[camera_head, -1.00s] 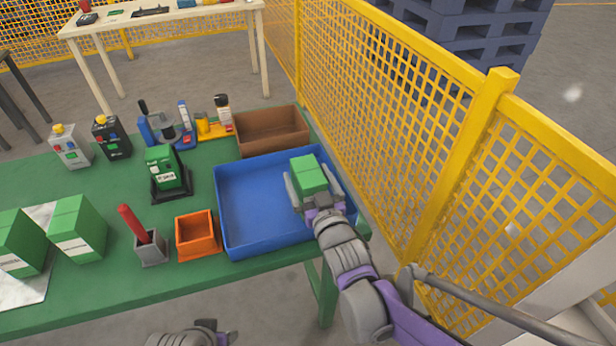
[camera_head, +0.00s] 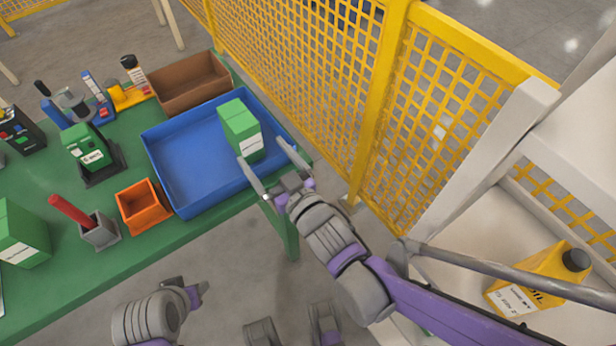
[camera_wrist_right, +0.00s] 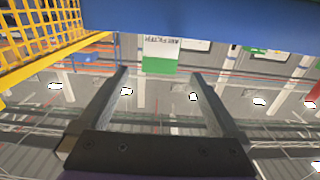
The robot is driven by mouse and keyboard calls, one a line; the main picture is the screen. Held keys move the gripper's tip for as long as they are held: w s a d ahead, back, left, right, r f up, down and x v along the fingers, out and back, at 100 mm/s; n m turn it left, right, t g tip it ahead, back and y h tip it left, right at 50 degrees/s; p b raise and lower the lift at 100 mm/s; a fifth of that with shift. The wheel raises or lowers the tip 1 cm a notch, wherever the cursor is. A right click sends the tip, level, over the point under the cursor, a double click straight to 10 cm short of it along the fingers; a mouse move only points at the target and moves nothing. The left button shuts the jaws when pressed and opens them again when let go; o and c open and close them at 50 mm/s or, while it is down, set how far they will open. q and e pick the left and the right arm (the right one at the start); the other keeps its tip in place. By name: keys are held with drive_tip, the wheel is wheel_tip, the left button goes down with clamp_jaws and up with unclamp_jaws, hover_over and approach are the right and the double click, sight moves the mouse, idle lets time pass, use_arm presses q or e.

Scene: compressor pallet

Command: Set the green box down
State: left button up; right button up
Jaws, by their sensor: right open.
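The green box (camera_head: 240,128) with a white label stands upright in the blue tray (camera_head: 182,178), in the tray's right part. My right gripper (camera_head: 261,153) is open at the tray's front right edge, its fingers spread and nothing between them. In the right wrist view the box (camera_wrist_right: 161,55) shows beyond the fingertips of the open gripper (camera_wrist_right: 160,78), apart from them, under the blue tray's edge (camera_wrist_right: 210,12). My left gripper (camera_head: 196,293) is low in front of the table; whether its jaws are open is unclear.
An orange bin (camera_head: 143,206) and a grey holder with a red handle (camera_head: 72,210) stand left of the tray. A brown bin (camera_head: 190,84) is behind it. A yellow mesh fence (camera_head: 300,80) runs close along the right. A yellow canister (camera_head: 540,282) stands at lower right.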

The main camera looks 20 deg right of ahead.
drive_tip(key=s+d+f+m+g+h, duration=0.2)
drive_tip(key=s+d+f+g+h, duration=0.25)
drive_tip(key=d+f, duration=0.4)
drive_tip(key=s+d+f+g, duration=0.1)
drive_tip(key=s+f+g, duration=0.1)
drive_tip(key=s, duration=0.2)
drive_tip(key=s+d+f+m+g, duration=0.1)
drive_tip(key=s+d+f+g, duration=0.1)
drive_tip(key=s, duration=0.3)
drive_tip(key=s+d+f+g+h, duration=0.1)
drive_tip(key=s+d+g, duration=0.1)
drive_tip(key=s+g, duration=0.2)
drive_tip(key=shift+s+f+m, duration=0.2)
drive_tip(key=shift+f+m, duration=0.1)
drive_tip(key=shift+f, duration=0.1)
